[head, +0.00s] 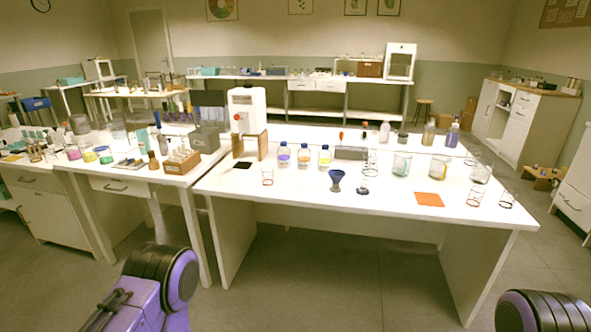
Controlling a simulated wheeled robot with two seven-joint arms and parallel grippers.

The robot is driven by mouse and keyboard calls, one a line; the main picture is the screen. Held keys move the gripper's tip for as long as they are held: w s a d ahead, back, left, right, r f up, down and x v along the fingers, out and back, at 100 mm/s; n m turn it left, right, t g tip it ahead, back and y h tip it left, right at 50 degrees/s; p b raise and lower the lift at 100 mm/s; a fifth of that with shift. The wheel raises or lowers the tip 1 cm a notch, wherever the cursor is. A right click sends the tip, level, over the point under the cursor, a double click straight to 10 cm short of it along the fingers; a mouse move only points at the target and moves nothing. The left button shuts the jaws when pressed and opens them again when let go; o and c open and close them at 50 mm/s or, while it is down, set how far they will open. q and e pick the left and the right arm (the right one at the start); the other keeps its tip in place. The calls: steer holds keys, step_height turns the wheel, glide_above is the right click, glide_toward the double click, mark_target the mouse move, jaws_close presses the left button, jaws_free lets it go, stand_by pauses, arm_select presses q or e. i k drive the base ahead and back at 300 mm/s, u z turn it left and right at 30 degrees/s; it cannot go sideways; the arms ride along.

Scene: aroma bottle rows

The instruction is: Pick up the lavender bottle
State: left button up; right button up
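Three clear bottles with blue caps stand upright in a row on the white table (345,222). The left one, a bottle with a lavender-purple band (284,158), is nearest the white dispenser. The middle bottle (303,158) looks amber and the right bottle (324,158) yellow. A taller purple bottle (452,136) stands at the table's back right; I cannot read any labels, so which is the lavender bottle is not certain. Only purple and black links of my arms show at the bottom left and bottom right. Neither gripper is in view.
A white dispenser (246,108) on a wooden stand is left of the bottles. A blue funnel (337,179) stands in front of them, and a beaker (401,163) is to the right. An orange square (429,199) lies near the front edge. A wooden box (181,163) is on the left table.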

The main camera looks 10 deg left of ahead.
mark_target(283, 159)
steer(key=u, duration=0.6)
steer(key=i, duration=0.65)
steer(key=u, duration=0.55)
steer(key=i, duration=0.8)
steer(key=z, duration=0.85)
steer(key=i, duration=0.4)
steer(key=z, duration=0.35)
